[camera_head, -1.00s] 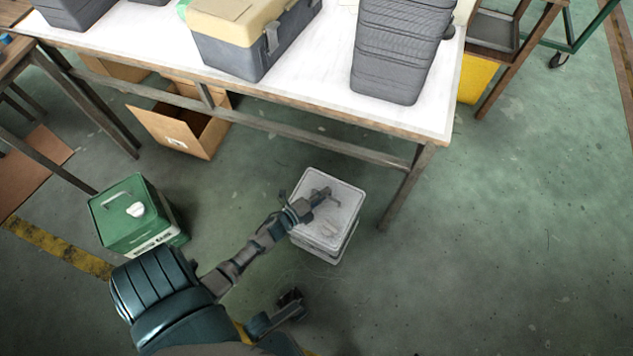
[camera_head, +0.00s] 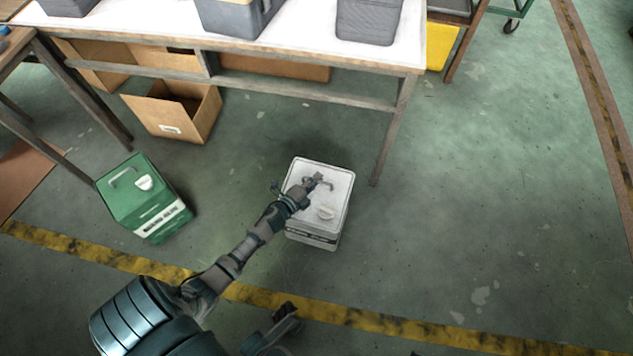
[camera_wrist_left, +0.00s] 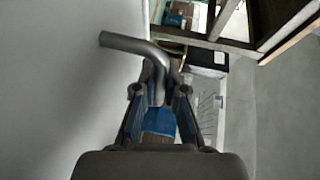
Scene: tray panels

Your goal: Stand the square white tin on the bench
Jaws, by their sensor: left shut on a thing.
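The square white tin (camera_head: 338,190) is upright in front of the bench, low down, with a handle and a pale round cap on top and dark lettering on its front. I cannot tell whether its base touches the floor. My left gripper (camera_head: 313,184) reaches it from the lower left and is shut on the tin's handle. In the left wrist view the fingers (camera_wrist_left: 160,103) close around the bent grey handle (camera_wrist_left: 130,42). The bench (camera_head: 285,44) has a white top, seen at the upper edge.
Grey cases (camera_head: 368,18) stand on the bench. A green can (camera_head: 140,195) stands on the floor at left. Open cardboard boxes (camera_head: 185,118) lie under the bench. A bench leg (camera_head: 392,135) is just right of the tin. Floor at right is clear.

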